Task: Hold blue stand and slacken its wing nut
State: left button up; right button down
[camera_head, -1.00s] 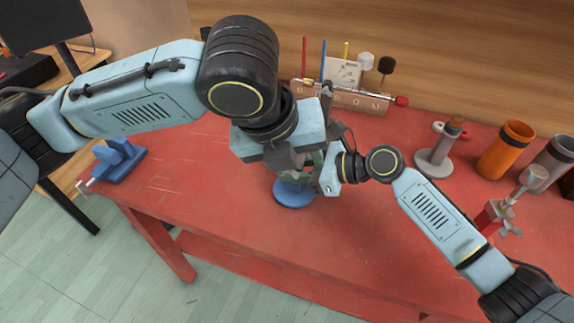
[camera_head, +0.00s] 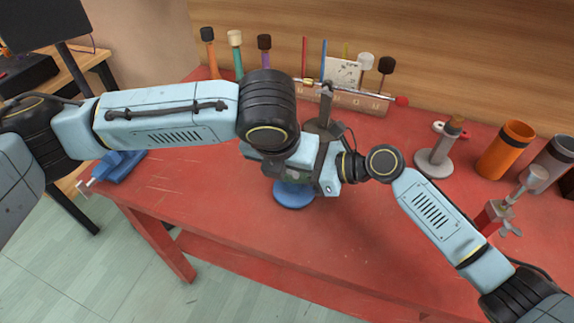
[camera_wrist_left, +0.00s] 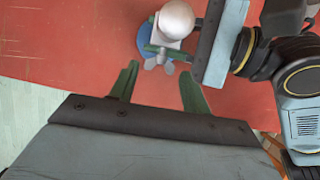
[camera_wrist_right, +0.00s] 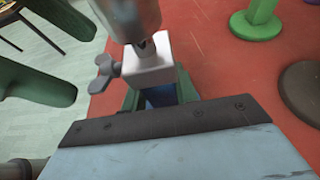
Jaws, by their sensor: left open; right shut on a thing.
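The blue stand has a round blue base (camera_head: 293,195) on the red table; my grippers hide most of its upper part in the head view. My right gripper (camera_wrist_right: 160,92) is shut on the blue post (camera_wrist_right: 160,97), just below a pale clamp block (camera_wrist_right: 150,65). The wing nut (camera_wrist_right: 103,72) sticks out of the block's left side in the right wrist view. In the left wrist view, my left gripper (camera_wrist_left: 157,82) is open and empty. The wing nut (camera_wrist_left: 158,60) lies just ahead, between the lines of its fingers, apart from both. A pale rounded top (camera_wrist_left: 176,20) stands above it.
A rack (camera_head: 345,98) with rods and mallets stands behind. A grey stand (camera_head: 435,160), an orange cup (camera_head: 506,150) and a red clamp piece (camera_head: 495,216) are at right. A blue bracket (camera_head: 122,163) sits at the left edge. The table front is clear.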

pick_arm(q)
jog(key=shift+w+d+f, duration=0.1)
jog(key=shift+w+f, duration=0.15)
jog(key=shift+f, duration=0.35)
jog(key=c, duration=0.7)
jog(key=n+h, duration=0.1)
jog(key=h, duration=0.3)
jog(key=a+f+n+g+h, duration=0.1)
jog(key=h, duration=0.3)
jog(key=a+g+h, duration=0.1)
jog(key=h, duration=0.2)
jog(key=shift+w+a+f+n+h, duration=0.25)
jog(key=shift+f+n+h, duration=0.1)
jog(key=shift+n+h, duration=0.05)
